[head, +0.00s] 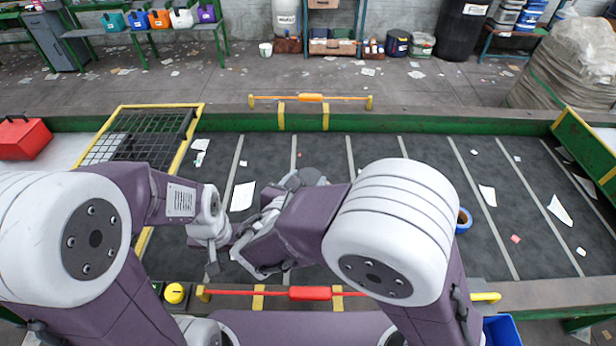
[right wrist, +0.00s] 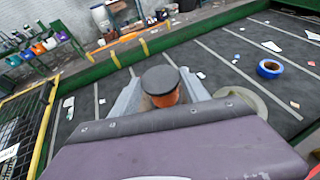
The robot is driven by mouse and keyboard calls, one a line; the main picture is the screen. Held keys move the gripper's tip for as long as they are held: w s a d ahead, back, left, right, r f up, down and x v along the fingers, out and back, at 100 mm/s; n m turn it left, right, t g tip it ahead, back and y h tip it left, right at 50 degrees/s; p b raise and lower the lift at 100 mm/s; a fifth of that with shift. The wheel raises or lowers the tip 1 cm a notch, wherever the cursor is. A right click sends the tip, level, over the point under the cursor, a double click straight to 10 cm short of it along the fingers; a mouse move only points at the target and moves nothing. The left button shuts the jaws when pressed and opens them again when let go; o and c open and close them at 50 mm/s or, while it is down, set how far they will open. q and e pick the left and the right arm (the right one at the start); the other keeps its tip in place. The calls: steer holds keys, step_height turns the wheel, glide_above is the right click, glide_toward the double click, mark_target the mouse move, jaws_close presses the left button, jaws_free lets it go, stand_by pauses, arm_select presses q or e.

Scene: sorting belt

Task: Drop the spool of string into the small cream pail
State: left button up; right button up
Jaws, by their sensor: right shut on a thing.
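My right gripper (right wrist: 160,88) is shut on an upright orange-brown thing with a round dark top, which I take for the spool of string (right wrist: 160,80); the jaws grip its sides. In the head view this gripper (head: 281,194) is above the belt, partly hidden by my forearm. A pale round rim, likely the small cream pail (right wrist: 258,106), is just right of the gripper in the right wrist view, mostly covered by the gripper body. The spool is beside it, not seen inside it. My left gripper (head: 213,264) hangs near the belt's front edge; its jaws are unclear.
The dark belt (head: 400,148) carries paper scraps and a blue tape roll (head: 464,220), which also shows in the right wrist view (right wrist: 269,68). A black grid in a yellow frame (head: 198,112) stands left. A red bar (head: 310,293) runs along the front edge.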

steer(key=f+b, duration=0.1)
steer(key=f, duration=0.1)
steer(key=f+b, duration=0.2)
steer(key=w+f+b, duration=0.1)
steer(key=f, duration=0.1)
steer(key=shift+w+d+f+b, duration=0.1)
steer(key=shift+d+b, duration=0.3)
steer(key=shift+a+f, duration=0.1)
steer(key=shift+a, duration=0.05)
steer(key=shift+s+r, duration=0.2)
steer(key=shift+s, duration=0.25)
steer(key=o, duration=1)
steer(key=shift+w, duration=0.1)
steer(key=o, duration=0.5)
steer(key=shift+w+f, duration=0.1)
steer(key=shift+w, duration=0.1)
steer(key=shift+c, duration=0.2)
steer(key=shift+s, duration=0.25)
steer(key=v, duration=0.9)
steer(key=shift+b, duration=0.3)
